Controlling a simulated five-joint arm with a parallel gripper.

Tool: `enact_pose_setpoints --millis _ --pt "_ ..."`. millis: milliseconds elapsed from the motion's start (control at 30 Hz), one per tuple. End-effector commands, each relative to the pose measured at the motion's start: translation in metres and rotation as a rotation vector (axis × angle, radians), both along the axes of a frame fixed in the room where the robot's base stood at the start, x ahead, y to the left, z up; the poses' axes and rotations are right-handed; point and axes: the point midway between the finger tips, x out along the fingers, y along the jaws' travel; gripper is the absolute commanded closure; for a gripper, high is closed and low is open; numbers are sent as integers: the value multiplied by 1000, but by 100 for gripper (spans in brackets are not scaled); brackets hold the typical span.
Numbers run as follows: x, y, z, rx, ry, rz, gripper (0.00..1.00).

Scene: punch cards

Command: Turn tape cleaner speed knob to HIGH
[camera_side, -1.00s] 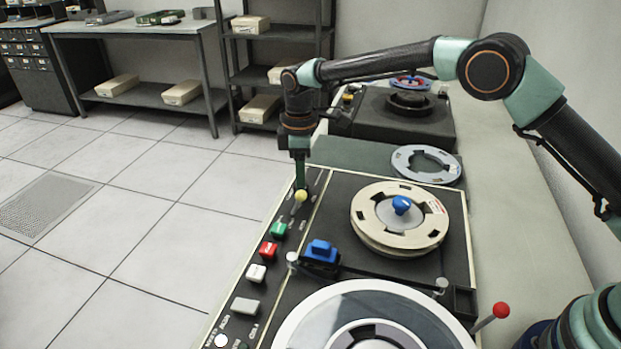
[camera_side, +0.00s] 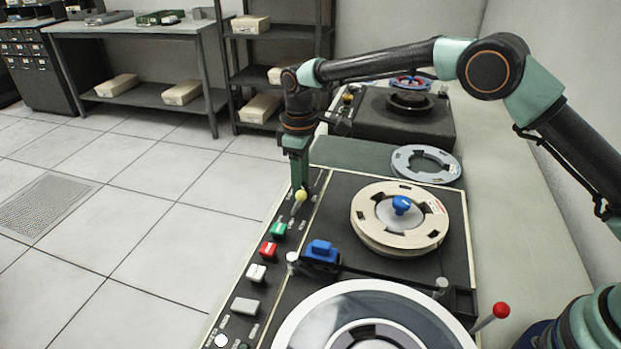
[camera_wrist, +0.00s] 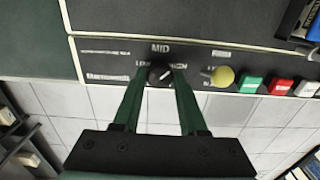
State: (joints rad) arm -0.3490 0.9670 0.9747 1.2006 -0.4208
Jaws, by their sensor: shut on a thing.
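The speed knob (camera_wrist: 160,76) is a small black round knob on the dark panel, below the word MID in the wrist view. LOW and HIGH are lettered to its left and right, partly covered by my fingers. A small pale mark on the knob slants toward the upper right, the HIGH side. My gripper (camera_wrist: 160,73) is shut on the knob, one finger on each side. In the side view my gripper (camera_side: 299,184) points down at the far end of the control strip, and it hides the knob there.
Green (camera_side: 279,230), red (camera_side: 268,249) and white buttons follow along the strip. A cream reel (camera_side: 375,234) with a blue hub lies to the right. Open floor lies left of the machine.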

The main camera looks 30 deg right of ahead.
Motion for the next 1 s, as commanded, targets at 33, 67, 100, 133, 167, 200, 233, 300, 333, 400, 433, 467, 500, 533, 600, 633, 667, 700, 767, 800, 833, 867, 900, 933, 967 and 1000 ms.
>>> enact_pose_setpoints --millis 33,67,100,133,167,200,233,300,333,400,433,467,500,533,600,633,667,700,767,800,833,867,900,933,967,1000 --pt "0 1 2 0 -1 -1 100" --pt "0 1 2 0 -1 -1 100" --pt "0 1 2 0 -1 0 100" --pt "0 1 2 0 -1 0 47" --pt "0 1 2 0 -1 0 35" --pt "0 1 2 0 -1 0 28" --pt "0 1 1 0 -1 0 28" --pt "0 0 1 0 -1 0 28" --pt "0 0 1 1 -1 0 28" --pt "0 0 1 1 -1 0 28" --pt "0 0 1 1 -1 0 28" --pt "0 0 1 1 -1 0 28" --pt "0 0 1 1 -1 0 28" --pt "0 0 2 0 -1 1 28" --pt "1 0 7 1 -3 1 28" --pt "1 0 10 1 -4 1 28" --pt "1 0 14 1 -4 1 28" --pt "1 0 19 1 -4 1 28" --pt "1 1 31 2 -6 1 28" --pt "1 1 39 2 -6 1 28" --pt "1 1 45 2 -5 1 28" --pt "1 1 52 2 -6 1 28" --pt "1 1 60 2 -6 1 28" --pt "1 1 67 2 -6 1 28" --pt "1 1 73 2 -6 1 28" --pt "1 1 80 2 -5 1 28"
